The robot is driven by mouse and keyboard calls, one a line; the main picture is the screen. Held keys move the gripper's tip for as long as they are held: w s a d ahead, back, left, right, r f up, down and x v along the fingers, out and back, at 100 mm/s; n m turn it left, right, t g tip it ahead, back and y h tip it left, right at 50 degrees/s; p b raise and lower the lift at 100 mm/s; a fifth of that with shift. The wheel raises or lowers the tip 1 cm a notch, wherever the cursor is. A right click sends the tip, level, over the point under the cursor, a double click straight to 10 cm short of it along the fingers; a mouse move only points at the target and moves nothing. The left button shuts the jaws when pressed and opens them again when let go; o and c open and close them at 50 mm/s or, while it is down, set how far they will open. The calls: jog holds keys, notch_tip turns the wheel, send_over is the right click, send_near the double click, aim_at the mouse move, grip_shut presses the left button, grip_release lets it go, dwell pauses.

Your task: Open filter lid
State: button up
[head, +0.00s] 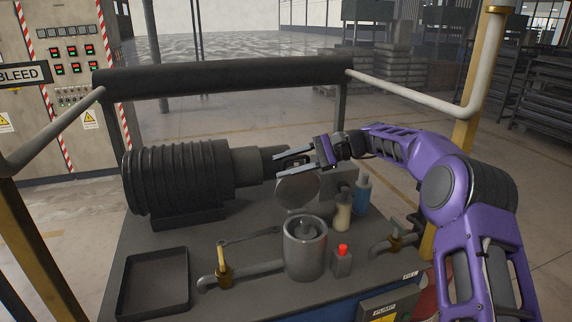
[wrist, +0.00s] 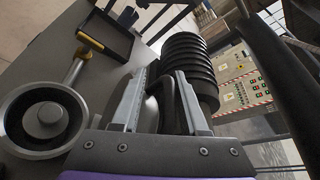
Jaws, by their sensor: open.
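The filter housing (head: 305,262) is a grey cylinder on the bench, open at the top with a post inside. In the wrist view the open housing (wrist: 20,138) is at the lower left. A round grey disc, which looks like the filter lid (head: 298,190), stands tilted up behind the housing, clear of its mouth. My gripper (head: 278,167) is open just above the disc. In the wrist view a dark bent bar (wrist: 168,88) lies between the fingers of my gripper (wrist: 160,75), with part of the lid beside it; I cannot tell whether they touch.
A ribbed dark motor (head: 180,175) lies left of my gripper. A black tray (head: 153,282), a yellow-handled valve (head: 223,262), a red-topped block (head: 342,262) and bottles (head: 362,195) share the bench. A padded rail (head: 225,78) runs behind.

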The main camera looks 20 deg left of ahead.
jog(key=v, duration=1.2)
